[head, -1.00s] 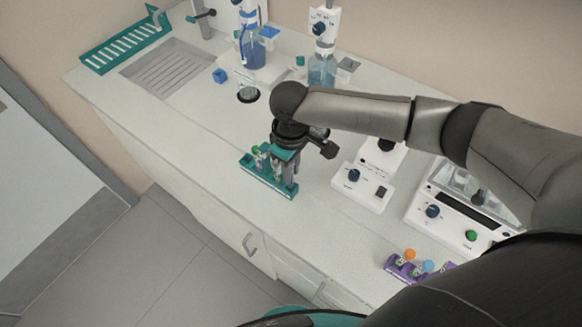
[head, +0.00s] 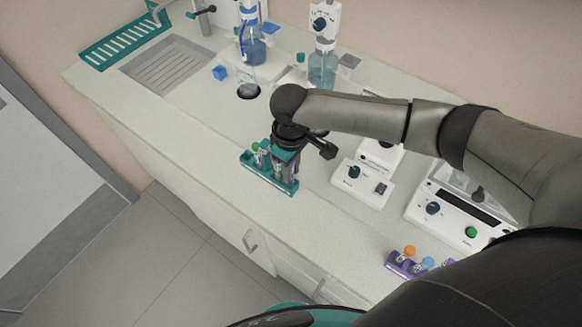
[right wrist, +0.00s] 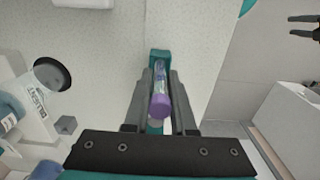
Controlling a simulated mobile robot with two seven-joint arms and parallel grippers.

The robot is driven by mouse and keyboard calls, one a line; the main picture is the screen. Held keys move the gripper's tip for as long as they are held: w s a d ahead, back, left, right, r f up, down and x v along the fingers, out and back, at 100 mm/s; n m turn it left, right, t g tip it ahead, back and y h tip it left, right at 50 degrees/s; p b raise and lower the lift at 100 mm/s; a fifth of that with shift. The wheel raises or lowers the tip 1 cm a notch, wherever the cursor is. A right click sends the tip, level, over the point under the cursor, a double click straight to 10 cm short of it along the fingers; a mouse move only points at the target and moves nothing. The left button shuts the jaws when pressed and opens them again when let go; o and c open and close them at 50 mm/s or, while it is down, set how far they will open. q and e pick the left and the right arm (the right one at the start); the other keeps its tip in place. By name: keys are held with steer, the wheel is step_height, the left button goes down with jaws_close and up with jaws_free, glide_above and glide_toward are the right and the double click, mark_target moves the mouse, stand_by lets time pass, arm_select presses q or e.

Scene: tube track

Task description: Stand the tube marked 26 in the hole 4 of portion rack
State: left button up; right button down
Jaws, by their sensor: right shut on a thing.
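A teal rack (head: 262,181) stands near the front edge of the bench, and a green-capped tube (head: 257,147) stands in its left part. My right gripper (head: 287,172) is over the right part of this rack. In the right wrist view my right gripper (right wrist: 159,80) is shut on a clear tube with a purple cap (right wrist: 160,104), with the teal rack (right wrist: 160,53) just beyond it. I cannot tell how deep this tube sits in a hole. No number 26 or hole number is readable. My left gripper (right wrist: 303,26) shows small at the upper right there, fingers apart.
A purple rack (head: 396,266) with orange- and blue-capped tubes stands at the front right. A white device with a knob (head: 362,181) is right of the gripper. Bottles (head: 322,70) and a sink (head: 172,68) are farther back. Bench left of the teal rack is clear.

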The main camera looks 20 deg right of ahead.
steer(key=shift+f, duration=0.3)
steer(key=shift+f, duration=0.3)
steer(key=c, duration=0.7)
jaws_free()
steer(key=shift+o, duration=0.2)
steer(key=shift+r, duration=0.1)
step_height(320, 180, up, 15)
steer(key=shift+r+p, duration=0.1)
steer(key=shift+p, duration=0.25)
